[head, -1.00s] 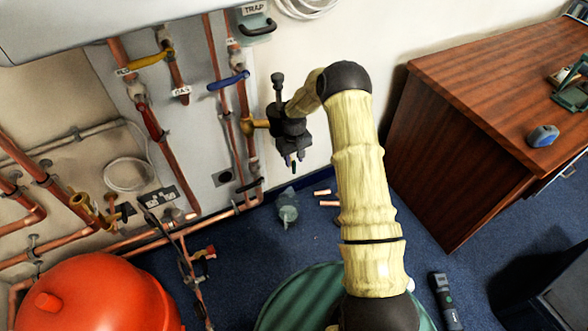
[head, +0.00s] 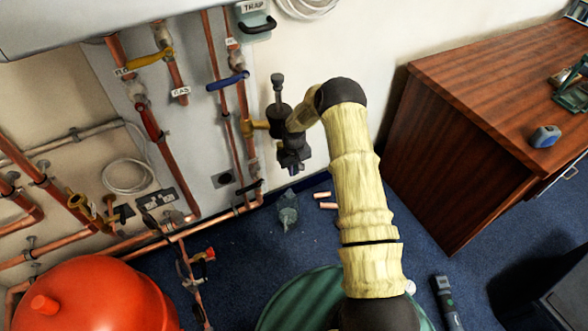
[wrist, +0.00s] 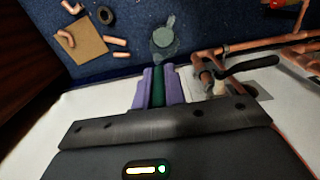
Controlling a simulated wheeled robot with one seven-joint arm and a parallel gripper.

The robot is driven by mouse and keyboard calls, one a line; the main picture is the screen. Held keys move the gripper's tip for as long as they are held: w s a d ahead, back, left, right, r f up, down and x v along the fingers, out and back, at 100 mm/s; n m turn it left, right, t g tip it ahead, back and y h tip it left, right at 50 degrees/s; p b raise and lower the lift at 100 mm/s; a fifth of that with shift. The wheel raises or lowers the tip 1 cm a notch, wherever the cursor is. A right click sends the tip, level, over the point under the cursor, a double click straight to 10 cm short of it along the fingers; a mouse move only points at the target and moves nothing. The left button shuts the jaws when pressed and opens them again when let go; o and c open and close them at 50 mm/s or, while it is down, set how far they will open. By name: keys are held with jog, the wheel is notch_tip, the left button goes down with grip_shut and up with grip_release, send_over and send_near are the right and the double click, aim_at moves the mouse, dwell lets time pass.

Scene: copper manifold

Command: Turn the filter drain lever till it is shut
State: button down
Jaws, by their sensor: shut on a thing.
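In the wrist view my gripper (wrist: 158,88) has its two purple fingers closed on a narrow dark green bar (wrist: 158,86), which looks like the filter drain lever. The bar runs along the fingers, and most of it is hidden between them. What it joins is not visible, so its angle to its pipe cannot be told. In the head view my gripper (head: 292,160) hangs near the wall, below and right of a dark upright fitting (head: 278,112) with a brass branch (head: 256,125). The lever cannot be made out there.
Copper pipes with a blue lever (head: 228,81) and a black lever (head: 249,185) stand left of my gripper. A grey-green vessel (head: 287,210) and copper offcuts lie on the blue carpet below. A wooden desk (head: 480,110) is at right; a red tank (head: 95,295) is lower left.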

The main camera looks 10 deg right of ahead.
jog(key=shift+y, duration=0.5)
jog(key=g+y, duration=0.1)
jog(key=y, duration=0.1)
jog(key=shift+d+f+y, duration=0.1)
jog(key=shift+y, duration=0.2)
jog(key=y+b, duration=0.3)
jog(key=g+y+b, duration=0.1)
jog(key=shift+f, duration=0.3)
jog(key=g+y+b, duration=0.1)
jog(key=y+b, duration=0.3)
jog(key=b, duration=0.1)
jog(key=shift+f+b, duration=0.1)
jog(key=shift+b, duration=0.2)
jog(key=g+y+b, duration=0.1)
jog(key=y+b, duration=0.2)
jog(key=b, duration=0.2)
jog(key=y+b, duration=0.1)
jog(key=b, duration=0.1)
jog(key=y+b, duration=0.1)
jog(key=shift+r+g+y+b, duration=0.25)
jog(key=shift+g+y+b, duration=0.05)
jog(key=shift+b, duration=0.1)
jog(key=shift+r+y+b, duration=0.2)
jog(key=shift+y+b, duration=0.15)
jog(key=shift+y, duration=0.05)
jog(key=c, duration=1.5)
grip_release()
